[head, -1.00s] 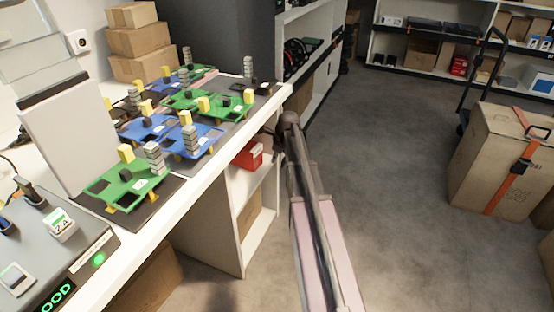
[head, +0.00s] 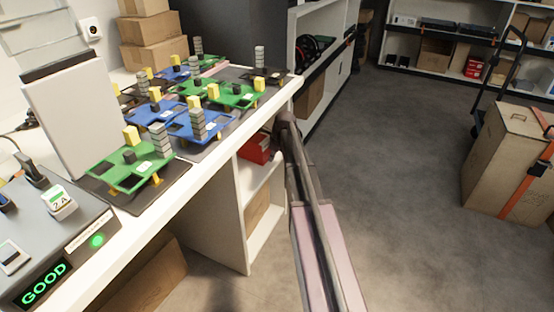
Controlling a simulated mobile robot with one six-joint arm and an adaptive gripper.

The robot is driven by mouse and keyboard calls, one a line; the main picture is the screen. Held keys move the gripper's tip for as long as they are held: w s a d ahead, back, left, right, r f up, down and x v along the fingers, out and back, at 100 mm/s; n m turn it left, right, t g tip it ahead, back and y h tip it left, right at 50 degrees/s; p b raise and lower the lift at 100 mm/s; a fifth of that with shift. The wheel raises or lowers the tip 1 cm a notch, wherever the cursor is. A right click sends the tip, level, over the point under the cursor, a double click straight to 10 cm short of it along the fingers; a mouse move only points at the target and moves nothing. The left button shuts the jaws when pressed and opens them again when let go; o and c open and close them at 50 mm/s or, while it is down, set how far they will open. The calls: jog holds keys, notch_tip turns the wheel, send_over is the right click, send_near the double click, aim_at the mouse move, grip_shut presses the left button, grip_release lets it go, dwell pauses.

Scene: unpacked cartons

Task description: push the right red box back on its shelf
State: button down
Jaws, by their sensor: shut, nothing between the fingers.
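A red box (head: 257,147) sits on the upper shelf of the white shelf unit (head: 246,215) under the bench, at the centre of the head view. Its right side is partly covered by my arm, and the bench top hides the shelf's back. Only one red box shows clearly there, so I cannot tell whether it is the right one. My arm reaches forward from the bottom, its dark far joint just right of the red box. My gripper cannot be made out beyond that joint; contact with the box cannot be told.
The white bench (head: 205,180) above carries green and blue circuit boards. A cardboard box (head: 260,205) is on the lower shelf. Small red boxes (head: 474,67) are on the far rack. A large strapped carton (head: 505,165) stands at right. Grey floor between is clear.

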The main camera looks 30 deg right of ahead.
jog(key=shift+w, duration=0.1)
dwell(0.3)
jog(key=w+a, duration=0.3)
jog(key=w, duration=0.1)
jog(key=w+a, duration=0.3)
jog(key=w, duration=0.1)
jog(key=w+a, duration=0.3)
jog(key=w, duration=0.1)
jog(key=shift+a, duration=0.3)
jog(key=shift+s, duration=0.1)
